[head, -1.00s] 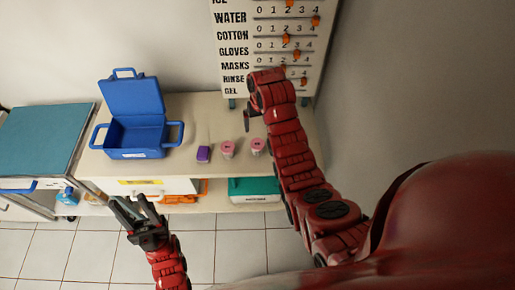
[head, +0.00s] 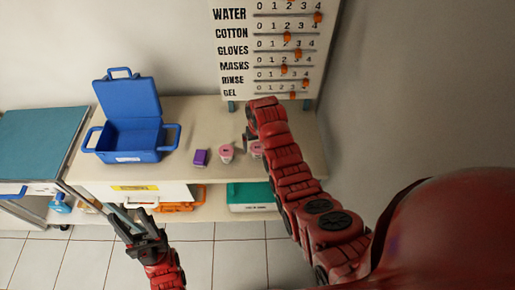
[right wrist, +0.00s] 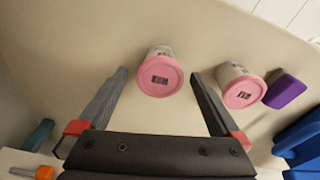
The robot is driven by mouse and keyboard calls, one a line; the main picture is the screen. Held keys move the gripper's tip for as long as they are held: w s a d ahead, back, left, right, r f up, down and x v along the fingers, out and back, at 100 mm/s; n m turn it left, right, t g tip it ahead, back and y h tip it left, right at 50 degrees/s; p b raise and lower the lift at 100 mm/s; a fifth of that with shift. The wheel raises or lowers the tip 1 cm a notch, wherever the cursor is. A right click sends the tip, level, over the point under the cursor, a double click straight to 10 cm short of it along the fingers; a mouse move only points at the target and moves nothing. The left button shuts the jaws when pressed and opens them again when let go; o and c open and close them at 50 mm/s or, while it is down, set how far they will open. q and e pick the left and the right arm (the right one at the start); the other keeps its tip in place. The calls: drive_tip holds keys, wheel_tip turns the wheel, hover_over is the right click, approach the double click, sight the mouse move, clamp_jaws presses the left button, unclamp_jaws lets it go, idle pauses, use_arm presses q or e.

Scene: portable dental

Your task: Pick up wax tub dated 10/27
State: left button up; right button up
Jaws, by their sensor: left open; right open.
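Two tubs with pink lids stand on the counter. The left tub (head: 226,154) is clear in the head view, beside a small purple box (head: 200,157). The right tub (head: 257,150) is partly hidden by my right arm. My right gripper (head: 249,138) is open beside it; in the right wrist view this tub (right wrist: 160,76) shows between and beyond the open fingers, not gripped. The other tub (right wrist: 242,88) is outside the fingers, next to the purple box (right wrist: 284,91). Lid labels are too small to read. My left gripper (head: 138,225) is open and empty before the counter.
An open blue case (head: 130,140) stands on the counter's left part. A board with sliders (head: 268,50) stands at the back. The shelf below holds a teal-lidded box (head: 250,195) and an orange item (head: 180,207). A teal-topped cart (head: 35,140) stands at left.

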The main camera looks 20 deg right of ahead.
drive_tip(key=shift+w+f, duration=0.2)
drive_tip(key=shift+f, duration=0.75)
drive_tip(key=c, duration=1.3)
drive_tip(key=shift+r, duration=0.1)
drive_tip(key=shift+c, duration=0.2)
